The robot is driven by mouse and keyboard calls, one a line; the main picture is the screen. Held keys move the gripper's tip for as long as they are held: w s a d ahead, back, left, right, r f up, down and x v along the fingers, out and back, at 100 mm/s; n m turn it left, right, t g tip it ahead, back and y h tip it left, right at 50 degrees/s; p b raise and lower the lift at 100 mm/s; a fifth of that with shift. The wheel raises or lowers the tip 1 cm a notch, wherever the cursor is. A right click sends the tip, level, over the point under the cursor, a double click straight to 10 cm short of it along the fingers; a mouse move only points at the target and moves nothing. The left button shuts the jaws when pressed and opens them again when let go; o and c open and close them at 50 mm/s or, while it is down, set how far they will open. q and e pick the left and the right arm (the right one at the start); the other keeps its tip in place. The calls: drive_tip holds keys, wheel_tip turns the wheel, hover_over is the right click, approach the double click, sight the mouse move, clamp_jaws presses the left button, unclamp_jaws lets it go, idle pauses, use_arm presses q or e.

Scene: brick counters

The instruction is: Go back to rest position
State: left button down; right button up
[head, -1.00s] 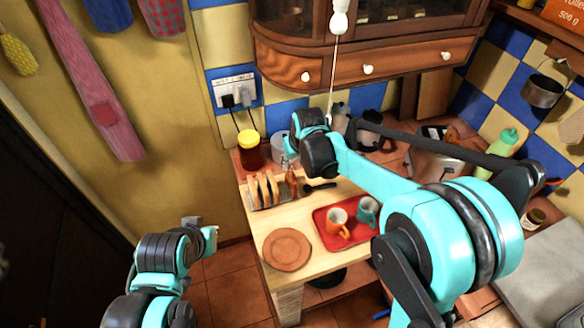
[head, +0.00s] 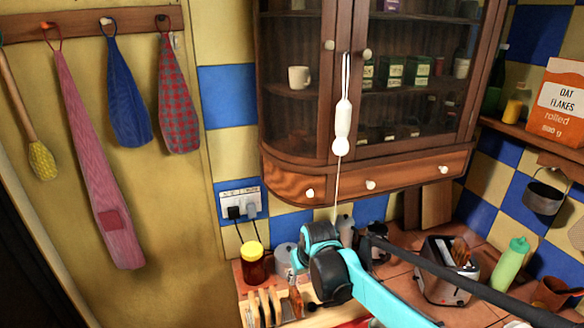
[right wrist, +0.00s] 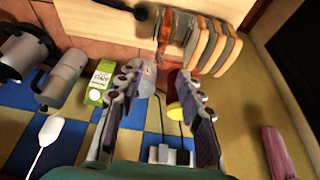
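My right arm (head: 375,295) reaches in from the lower right of the head view, above the counter by the bread rack. Its wrist hides most of the gripper there. In the right wrist view my right gripper (right wrist: 157,80) has its two fingers apart with nothing held between them. A pale metal pot (right wrist: 147,78) and the yellow-lidded jar (right wrist: 176,110) show behind the fingers. My left gripper is outside both current views.
Toast slices in a rack (head: 262,306) and the jar (head: 253,266) stand close to my right wrist. A toaster (head: 446,270) and a green bottle (head: 510,264) are at right. A wooden cabinet (head: 365,165) hangs above; a white pull cord (head: 342,125) dangles before it.

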drive_tip(key=s+d+f+m+t+b, duration=0.1)
drive_tip(key=s+d, duration=0.3)
drive_tip(key=s, duration=0.4)
drive_tip(key=s+d+f+m+t+h+b, duration=0.1)
drive_tip(key=s+d+f+b, duration=0.1)
drive_tip(key=s+d, duration=0.3)
drive_tip(key=s+d+f+m+b, duration=0.1)
drive_tip(key=s+d+b, duration=0.3)
drive_tip(key=s, duration=0.7)
drive_tip(key=shift+d+f+t, duration=0.4)
drive_tip(key=shift+d+f, duration=0.25)
drive_tip(key=shift+f, duration=0.15)
